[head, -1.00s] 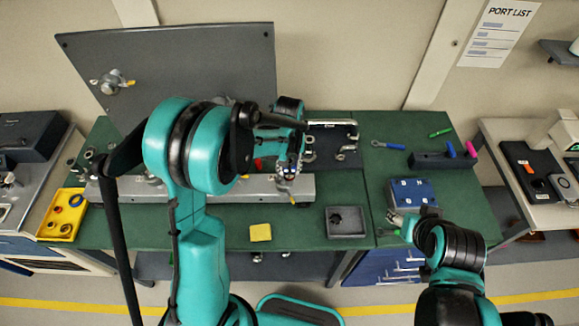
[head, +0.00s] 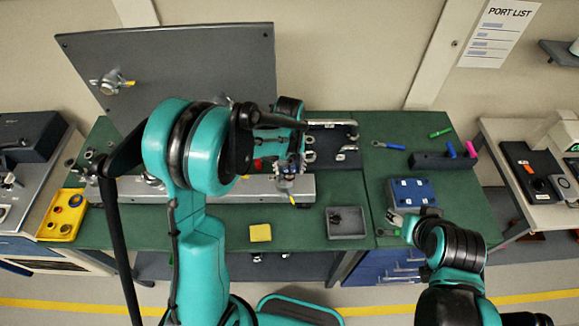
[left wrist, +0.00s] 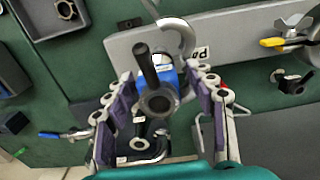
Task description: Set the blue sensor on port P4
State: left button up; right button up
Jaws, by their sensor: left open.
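In the left wrist view the blue sensor (left wrist: 170,77) is between the two fingers of my left gripper (left wrist: 158,105). A dark post and ring cover part of it. The fingers stand apart on either side, and I see no firm grip. A grey hook-shaped clamp (left wrist: 182,35) is just beyond it, on the light metal rail (left wrist: 235,30). A partly hidden label beginning with P (left wrist: 201,53) is beside the sensor; its number is unclear. In the head view my left gripper (head: 290,168) is over the rail (head: 235,190). My right gripper (head: 392,222) is near the blue box; its fingers are too small to judge.
A grey tray (head: 347,234) and a yellow block (head: 260,232) lie on the green bench in front of the rail. The blue box (head: 412,190) stands at right, a yellow tray (head: 64,229) at left. An upright grey panel (head: 200,65) stands behind.

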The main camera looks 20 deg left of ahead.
pick_arm(q)
notch_tip(320, 180, up, 12)
jog(key=shift+f, duration=0.1)
dwell(0.4)
jog(key=shift+s+a+f+b, duration=0.1)
jog(key=shift+s+f+b, duration=0.05)
jog(key=shift+s+b, duration=0.2)
jog(key=s+a+f+m+t+b, duration=0.2)
jog(key=s+f+t+b, duration=0.5)
jog(key=s+f+b, duration=0.7)
jog(key=s+m+b, duration=0.1)
jog(key=s+b, duration=0.1)
jog(key=b, duration=0.1)
jog(key=shift+s+a+f+b, duration=0.15)
jog(key=shift+a+f+b, duration=0.1)
jog(key=shift+a+b, duration=0.05)
